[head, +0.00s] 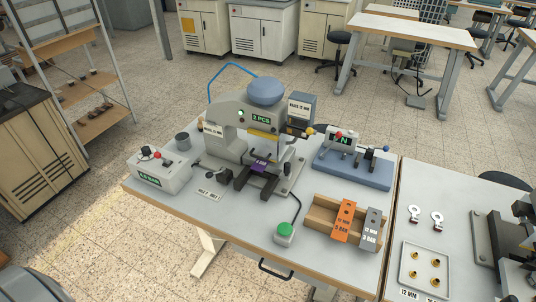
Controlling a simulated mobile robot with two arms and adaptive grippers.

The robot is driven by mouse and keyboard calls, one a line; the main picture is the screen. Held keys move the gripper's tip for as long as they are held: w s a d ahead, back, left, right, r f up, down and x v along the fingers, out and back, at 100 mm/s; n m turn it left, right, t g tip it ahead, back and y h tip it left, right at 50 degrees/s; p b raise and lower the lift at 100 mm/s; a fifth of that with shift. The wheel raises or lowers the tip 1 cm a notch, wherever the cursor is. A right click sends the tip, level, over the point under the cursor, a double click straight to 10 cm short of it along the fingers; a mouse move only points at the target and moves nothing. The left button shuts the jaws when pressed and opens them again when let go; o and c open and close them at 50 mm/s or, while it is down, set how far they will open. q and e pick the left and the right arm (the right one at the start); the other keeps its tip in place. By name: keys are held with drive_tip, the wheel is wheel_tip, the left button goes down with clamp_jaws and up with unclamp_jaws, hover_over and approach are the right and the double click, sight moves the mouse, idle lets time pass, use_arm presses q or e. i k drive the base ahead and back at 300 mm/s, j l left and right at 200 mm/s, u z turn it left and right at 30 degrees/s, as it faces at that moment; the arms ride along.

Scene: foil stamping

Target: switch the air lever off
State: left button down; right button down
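A grey control box (160,175) stands at the left end of the table, with a green-lit label that seems to read "6.0 BAR". On its top are a dark round part (146,152) and small red parts (166,162). One of these may be the air lever; they are too small to tell which, or which way it is set. Neither of my grippers is in view.
A green button (285,231) sits near the front edge. A blue-based fixture (353,170) stands at the right. A white tray (425,262) lies on the right table.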

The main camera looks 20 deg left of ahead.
sight(156, 155)
drive_tip(key=u, duration=1.55)
